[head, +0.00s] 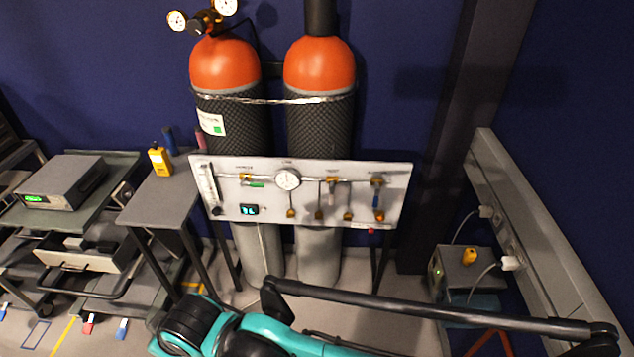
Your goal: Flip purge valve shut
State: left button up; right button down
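A pale grey valve panel (225,208) stands in front of two orange-topped gas cylinders. Its printed labels are too small to read, so I cannot tell which valve is the purge valve. A brass valve at the left has a green lever (257,185) lying level. A brass valve at the right has a blue lever (376,201) hanging down. A round gauge (288,180) sits between them, and several small brass fittings (348,216) line the lower part. Neither gripper can be made out in the head view. Only teal and black parts show along the bottom.
The cylinders (225,65) (320,65) stand behind the panel. A grey side table (160,203) with a yellow handheld device (160,160) is at the left. A cart (105,205) carries a grey instrument (62,182). A black bar (400,307) crosses the foreground. A grey box (466,268) stands at the right.

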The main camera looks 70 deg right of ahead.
aim_at(243, 184)
jog(key=z, duration=1.85)
